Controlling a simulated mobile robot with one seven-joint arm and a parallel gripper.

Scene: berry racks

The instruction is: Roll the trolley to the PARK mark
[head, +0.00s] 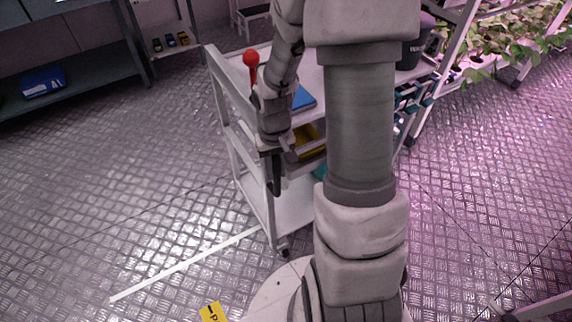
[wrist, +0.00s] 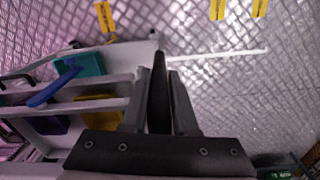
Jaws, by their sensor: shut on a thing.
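The white trolley (head: 282,205) stands upright on the floor, left of and partly behind my arm, which hides its right part. A red ball knob (head: 251,58) shows at its upper left. My gripper (head: 274,160) is at the trolley's near side, shut on a dark upright handle (wrist: 159,75) of the trolley. In the wrist view the trolley (wrist: 70,92) lies left of the fingers (wrist: 158,95). A yellow label (head: 212,312) with partly cut-off lettering lies on the floor at the bottom edge. A white floor line (head: 175,268) runs up to near the trolley's front caster.
The trolley carries a blue flat item (head: 303,97), a yellow bin (head: 308,138) and a teal box (wrist: 88,64). A dark shelf rack (head: 75,62) stands back left; a plant rack (head: 447,75) stands right. Patterned floor at left is clear. Yellow floor labels (wrist: 218,9) show at top.

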